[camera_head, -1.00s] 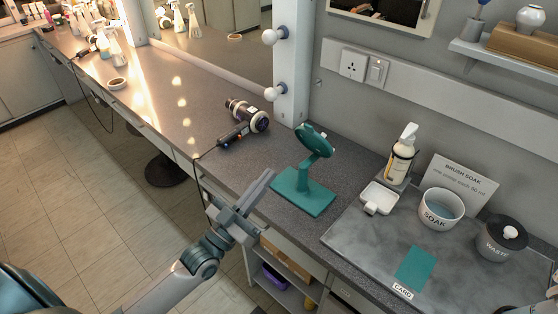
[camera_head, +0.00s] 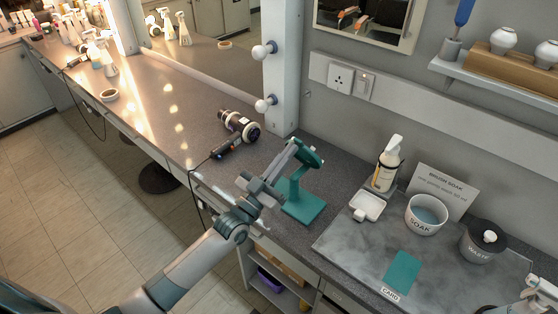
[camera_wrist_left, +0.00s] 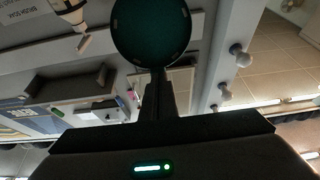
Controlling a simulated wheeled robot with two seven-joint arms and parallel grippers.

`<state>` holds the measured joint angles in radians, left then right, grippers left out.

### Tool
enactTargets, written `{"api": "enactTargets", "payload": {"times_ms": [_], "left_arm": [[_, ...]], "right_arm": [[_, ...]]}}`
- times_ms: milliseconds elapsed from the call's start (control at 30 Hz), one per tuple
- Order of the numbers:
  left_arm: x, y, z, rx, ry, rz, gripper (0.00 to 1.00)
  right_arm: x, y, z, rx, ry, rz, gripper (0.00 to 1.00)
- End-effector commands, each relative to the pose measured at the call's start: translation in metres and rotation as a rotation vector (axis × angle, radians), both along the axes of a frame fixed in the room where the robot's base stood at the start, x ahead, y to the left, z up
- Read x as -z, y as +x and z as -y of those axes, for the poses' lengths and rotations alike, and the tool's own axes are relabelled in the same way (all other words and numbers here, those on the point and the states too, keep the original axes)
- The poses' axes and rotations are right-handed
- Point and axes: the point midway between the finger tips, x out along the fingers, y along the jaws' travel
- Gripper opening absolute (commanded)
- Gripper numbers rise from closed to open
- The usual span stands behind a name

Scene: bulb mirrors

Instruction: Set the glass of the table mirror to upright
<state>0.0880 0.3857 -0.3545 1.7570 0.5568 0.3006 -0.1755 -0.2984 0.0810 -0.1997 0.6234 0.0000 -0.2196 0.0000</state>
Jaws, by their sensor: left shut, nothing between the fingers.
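The table mirror is teal, with a flat square base (camera_head: 304,208), a short post and a small round head (camera_head: 308,154). It stands on the grey counter, and its head leans well off upright. In the left wrist view the head (camera_wrist_left: 150,30) is a dark teal disc straight beyond the fingertips. My left gripper (camera_head: 295,147) is shut and empty, with its fingertips at the left side of the head. I cannot tell whether they touch it. My right gripper is out of view.
A hair dryer (camera_head: 240,126) and a dark corded tool (camera_head: 226,146) lie left of the mirror. To the right are a pump bottle (camera_head: 388,165), a white dish (camera_head: 366,205), a SOAK bowl (camera_head: 425,215) and a WASTE pot (camera_head: 481,243). A bulb-lined wall mirror frame (camera_head: 281,85) stands behind.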

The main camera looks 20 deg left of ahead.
Motion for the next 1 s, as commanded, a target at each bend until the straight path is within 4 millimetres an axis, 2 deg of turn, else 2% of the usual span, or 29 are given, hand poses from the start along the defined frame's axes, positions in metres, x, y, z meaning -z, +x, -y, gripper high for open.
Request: {"api": "enactTargets", "payload": {"times_ms": [467,767,1000], "left_arm": [[-0.003,0.006,0.002,0.000,0.000,0.000,0.00],[-0.020,0.031,0.011,-0.001,0.000,0.002,0.00],[-0.020,0.032,0.012,0.000,0.000,0.000,0.00]], "right_arm": [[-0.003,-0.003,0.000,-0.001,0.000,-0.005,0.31],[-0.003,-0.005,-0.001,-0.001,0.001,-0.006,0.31],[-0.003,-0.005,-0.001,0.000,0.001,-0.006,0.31]]}}
